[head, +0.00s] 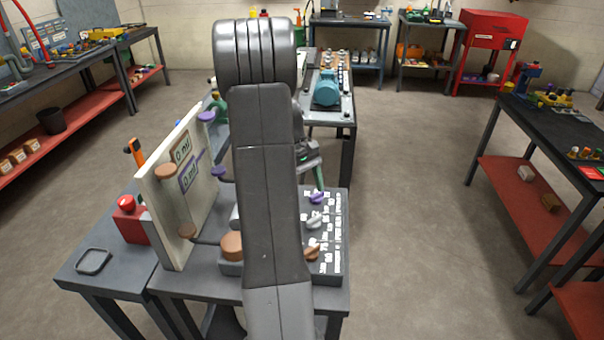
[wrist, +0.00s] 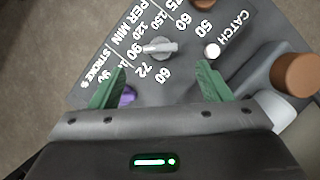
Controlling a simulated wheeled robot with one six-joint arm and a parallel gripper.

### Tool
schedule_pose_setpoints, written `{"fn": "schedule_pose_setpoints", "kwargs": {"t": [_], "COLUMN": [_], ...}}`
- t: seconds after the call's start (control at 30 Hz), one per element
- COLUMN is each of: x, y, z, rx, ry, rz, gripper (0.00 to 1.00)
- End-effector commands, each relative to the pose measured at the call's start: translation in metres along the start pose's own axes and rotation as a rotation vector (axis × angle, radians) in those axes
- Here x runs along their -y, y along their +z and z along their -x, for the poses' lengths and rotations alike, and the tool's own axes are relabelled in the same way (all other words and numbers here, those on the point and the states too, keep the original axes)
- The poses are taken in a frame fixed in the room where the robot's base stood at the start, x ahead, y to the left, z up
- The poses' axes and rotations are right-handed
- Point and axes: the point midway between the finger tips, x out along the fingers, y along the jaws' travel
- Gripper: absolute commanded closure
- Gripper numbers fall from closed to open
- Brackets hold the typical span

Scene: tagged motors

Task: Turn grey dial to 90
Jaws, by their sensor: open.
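The grey dial (wrist: 160,47) sits on the dark panel between and beyond my open fingertips in the wrist view. Its light bar lies nearly sideways, left end towards a 90 label; I cannot tell which end is the pointer. It also shows in the head view (head: 314,220). My gripper (wrist: 161,72) has its two green fingers apart, with nothing between them. In the head view my gripper (head: 314,172) is above the panel, partly hidden by my arm. A purple dial (wrist: 127,96) is beside the left finger.
A white round button (wrist: 212,50) lies right of the grey dial. An orange-brown knob (wrist: 295,72) stands at the right. In the head view, an upright board (head: 176,195) with orange and purple parts stands left of the panel (head: 329,272). Open floor lies to the right.

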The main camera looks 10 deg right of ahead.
Motion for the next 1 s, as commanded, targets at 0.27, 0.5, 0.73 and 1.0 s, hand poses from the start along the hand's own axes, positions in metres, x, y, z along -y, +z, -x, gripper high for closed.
{"fn": "schedule_pose_setpoints", "kwargs": {"t": [0.27,0.5,0.73,1.0], "x": [0.000,0.000,0.000,0.000], "y": [-0.001,0.000,0.000,0.001], "z": [0.048,0.060,0.059,0.037], "rx": [-0.001,0.001,0.001,0.005], "ry": [0.001,0.000,0.000,-0.002], "rz": [0.000,0.000,0.000,0.000], "gripper": [0.29,0.29,0.29,0.29]}}
